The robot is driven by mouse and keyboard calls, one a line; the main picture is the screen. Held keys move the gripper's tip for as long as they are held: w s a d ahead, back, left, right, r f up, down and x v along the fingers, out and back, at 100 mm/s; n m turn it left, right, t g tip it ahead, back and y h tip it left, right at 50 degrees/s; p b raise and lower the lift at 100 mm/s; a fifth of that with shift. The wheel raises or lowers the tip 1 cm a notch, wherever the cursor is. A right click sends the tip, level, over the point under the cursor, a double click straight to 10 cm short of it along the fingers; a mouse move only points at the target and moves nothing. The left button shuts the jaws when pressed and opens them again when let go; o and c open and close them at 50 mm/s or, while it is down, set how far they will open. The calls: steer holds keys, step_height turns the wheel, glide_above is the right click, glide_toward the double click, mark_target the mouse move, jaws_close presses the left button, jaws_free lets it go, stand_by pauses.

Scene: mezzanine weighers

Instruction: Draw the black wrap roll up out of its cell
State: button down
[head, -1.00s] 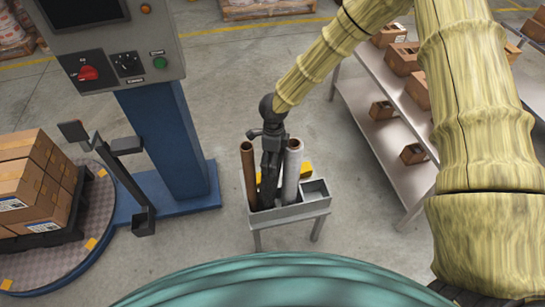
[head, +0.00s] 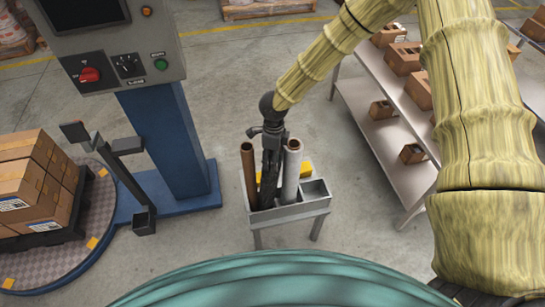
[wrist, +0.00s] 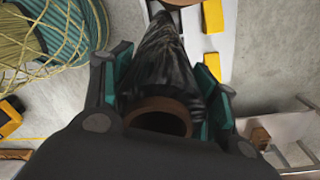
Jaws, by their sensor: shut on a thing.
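The black wrap roll (wrist: 165,70) is between the two fingers of my gripper (wrist: 165,95) in the wrist view, with its brown core end facing the camera. In the head view, my gripper (head: 272,150) is above the grey rack (head: 290,215), and the dark roll (head: 268,185) shows below it, upright. The roll's lower end is hidden behind the rack's front wall. A brown tube (head: 249,175) stands in the cell to its left. A silver-grey roll (head: 291,175) stands to its right.
The rack's right cell (head: 314,188) looks empty. A blue machine column (head: 165,140) stands to the left and a metal shelf with boxes (head: 385,140) to the right. Open floor surrounds the rack.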

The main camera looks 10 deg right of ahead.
steer(key=shift+r+p, duration=4.7)
steer(key=shift+r, duration=1.25)
steer(key=shift+w, duration=0.1)
steer(key=shift+f, duration=0.1)
